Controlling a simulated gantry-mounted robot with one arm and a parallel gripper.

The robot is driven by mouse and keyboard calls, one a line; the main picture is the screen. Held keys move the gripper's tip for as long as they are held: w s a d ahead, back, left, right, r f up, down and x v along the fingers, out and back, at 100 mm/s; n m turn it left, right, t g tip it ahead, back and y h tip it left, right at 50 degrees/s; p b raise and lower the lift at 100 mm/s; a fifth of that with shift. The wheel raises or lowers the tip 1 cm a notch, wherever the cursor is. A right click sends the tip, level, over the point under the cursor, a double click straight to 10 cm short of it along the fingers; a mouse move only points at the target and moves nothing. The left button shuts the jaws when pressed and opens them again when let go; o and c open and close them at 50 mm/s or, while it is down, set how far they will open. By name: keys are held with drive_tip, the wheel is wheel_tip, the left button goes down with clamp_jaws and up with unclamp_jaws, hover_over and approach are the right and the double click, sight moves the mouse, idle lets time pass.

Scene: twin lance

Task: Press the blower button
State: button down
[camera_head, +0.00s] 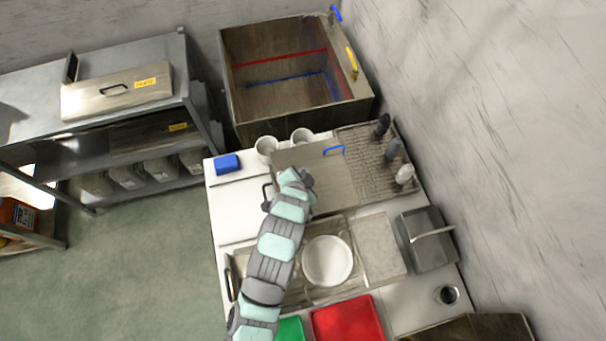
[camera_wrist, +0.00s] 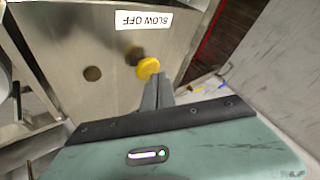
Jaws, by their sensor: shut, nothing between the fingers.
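The round yellow button (camera_wrist: 148,68) sticks out from a metal panel (camera_wrist: 75,50) in the wrist view. A white label reading "BLOW OFF" (camera_wrist: 143,20) is upside down on the panel near it. My gripper (camera_wrist: 160,78) is shut and empty, its fingertips right beside the button in the picture. I cannot tell whether they touch it. In the camera_head view, my arm reaches up over the white worktop, its end (camera_head: 296,180) over the metal plate; the fingers and the button cannot be made out there.
A dark round spot (camera_wrist: 93,74) is on the panel left of the button. In the camera_head view, a large open bin (camera_head: 245,90) stands behind the worktop (camera_head: 228,205). White cups (camera_head: 265,147), a blue block (camera_head: 227,164), a white plate (camera_head: 327,260) and a red tray (camera_head: 345,320) surround my arm.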

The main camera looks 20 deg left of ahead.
drive_tip(key=shift+f, duration=0.5)
drive_tip(key=shift+r, duration=0.1)
idle(0.5)
drive_tip(key=shift+r+p, duration=0.4)
drive_tip(key=shift+r, duration=0.45)
drive_tip(key=shift+r, duration=0.1)
drive_tip(key=shift+r+p, duration=1.45)
drive_tip(key=shift+r, duration=0.95)
